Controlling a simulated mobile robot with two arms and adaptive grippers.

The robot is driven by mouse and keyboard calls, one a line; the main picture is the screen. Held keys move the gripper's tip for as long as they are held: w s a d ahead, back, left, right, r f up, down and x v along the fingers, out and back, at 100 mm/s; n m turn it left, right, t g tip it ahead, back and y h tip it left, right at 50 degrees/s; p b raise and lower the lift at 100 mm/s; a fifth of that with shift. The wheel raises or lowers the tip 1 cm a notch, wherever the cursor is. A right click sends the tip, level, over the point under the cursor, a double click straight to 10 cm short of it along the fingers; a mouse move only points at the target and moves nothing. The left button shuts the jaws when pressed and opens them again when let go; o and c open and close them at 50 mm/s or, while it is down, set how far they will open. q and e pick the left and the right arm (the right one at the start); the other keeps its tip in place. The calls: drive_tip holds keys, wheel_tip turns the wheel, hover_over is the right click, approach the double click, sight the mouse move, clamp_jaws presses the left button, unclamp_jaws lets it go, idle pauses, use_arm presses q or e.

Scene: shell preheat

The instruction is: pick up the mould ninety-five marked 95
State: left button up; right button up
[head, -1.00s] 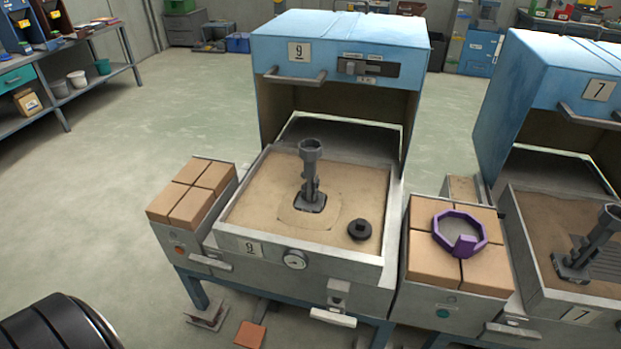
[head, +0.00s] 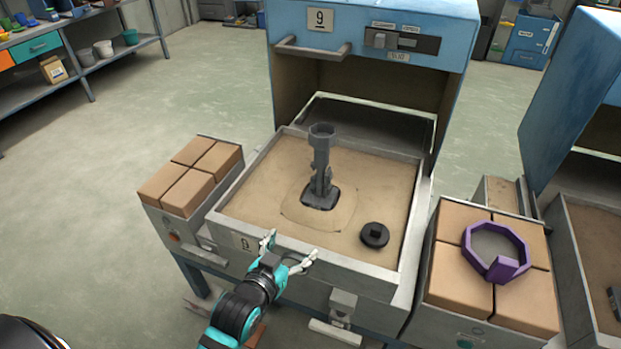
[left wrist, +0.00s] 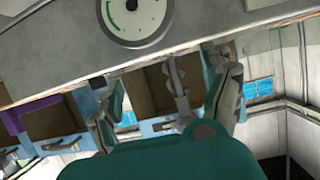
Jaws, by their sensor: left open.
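I can read no 95 mark on anything. A tall dark grey piece (head: 322,165) with a ring-shaped top stands upright in the sand bed (head: 265,190) of the blue station labelled 9; it may be the mould. My left gripper (head: 288,253) is open and empty, in front of the bed's front wall. Its spread fingers also show in the left wrist view (left wrist: 168,85), with a round dial (left wrist: 138,12) close by. The grey piece is apart from the fingers, farther back. My right gripper is not in view.
A dark round knob-topped disc (head: 374,235) lies in the sand, front right. Brick-topped side stands flank the bed, with a purple octagonal ring (head: 495,250) on the right one. The raised blue hood (head: 375,45) overhangs behind. Floor at left is open.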

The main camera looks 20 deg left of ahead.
sight(318, 174)
use_arm(q)
drive_tip(key=w+r+t, duration=0.1)
drive_tip(key=r, duration=0.1)
drive_tip(key=w+r+t, duration=0.2)
drive_tip(key=r+t, duration=0.1)
drive_tip(key=shift+w+a+r, duration=0.25)
drive_tip(key=shift+r, duration=0.05)
drive_tip(key=shift+w+r, duration=0.2)
drive_tip(key=shift+w, duration=0.1)
drive_tip(key=w, duration=1.7)
drive_tip(key=shift+d, duration=0.25)
drive_tip(key=shift+c, duration=0.2)
drive_tip(key=c, duration=1.6)
drive_tip(key=shift+r, duration=0.1)
